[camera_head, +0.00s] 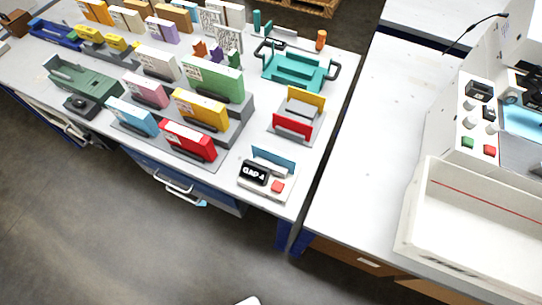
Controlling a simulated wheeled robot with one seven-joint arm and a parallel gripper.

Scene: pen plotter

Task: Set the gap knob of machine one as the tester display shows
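The tester (266,178) is a small white box with a red button at the front right corner of the left table. Its black display (254,172) shows white text ending in what looks like a 4; the word before it is too small to read surely. A white machine (451,120) stands on the right table. Its front panel has a dark display (479,89), several pale knobs (468,122), a green button (467,143) and a red button (489,150). Knob labels and pointer positions are unreadable, and no machine number shows.
A long white tray (420,195) sits in front of the machine. The right table (353,165) is bare left of it. The left table (271,206) holds colored boxes, a teal tray (298,68) and a green device (85,88). Grey floor (130,220) lies clear in front.

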